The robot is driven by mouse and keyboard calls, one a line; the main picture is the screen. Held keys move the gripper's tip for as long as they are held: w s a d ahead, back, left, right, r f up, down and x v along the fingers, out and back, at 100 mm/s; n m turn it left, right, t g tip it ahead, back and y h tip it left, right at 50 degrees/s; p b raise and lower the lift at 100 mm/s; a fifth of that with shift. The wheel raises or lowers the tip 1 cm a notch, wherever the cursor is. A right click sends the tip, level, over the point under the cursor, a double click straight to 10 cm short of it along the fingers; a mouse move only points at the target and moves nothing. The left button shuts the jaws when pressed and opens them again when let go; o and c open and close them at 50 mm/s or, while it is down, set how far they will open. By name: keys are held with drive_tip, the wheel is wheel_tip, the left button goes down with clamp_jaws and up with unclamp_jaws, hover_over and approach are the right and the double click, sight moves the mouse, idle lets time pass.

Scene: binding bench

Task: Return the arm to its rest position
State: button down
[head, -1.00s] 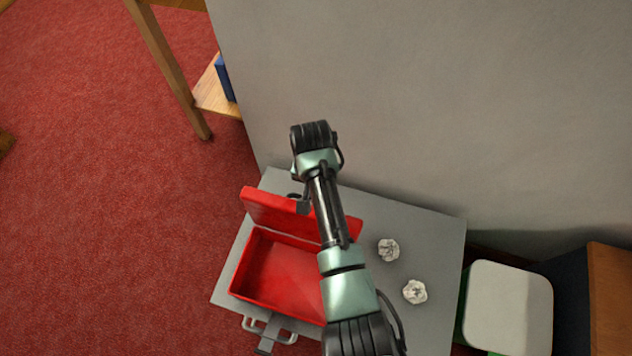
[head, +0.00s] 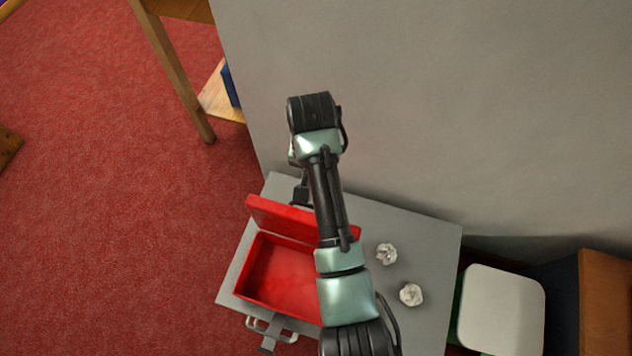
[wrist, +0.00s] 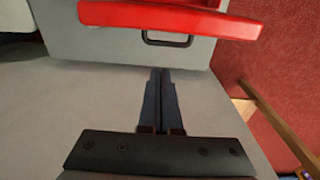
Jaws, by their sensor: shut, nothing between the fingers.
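In the head view my gripper (head: 301,195) is partly hidden beside my arm, behind the raised lid of the red box. The red box (head: 272,272) stands open on the grey bench (head: 408,222), and its inside looks empty where visible. Its right part is hidden by my arm. A red edge with a dark handle below it (wrist: 167,40) lies ahead of my fingers in the wrist view, apart from them.
Two crumpled white balls (head: 387,254) (head: 411,294) lie on the bench to the right of my arm. A grey wall (head: 430,100) rises close behind the bench. A white-topped bin or stool (head: 502,310) stands at right. A wooden shelf (head: 222,100) stands at upper left on red carpet.

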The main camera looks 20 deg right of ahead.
drive_tip(key=shift+r, duration=0.75)
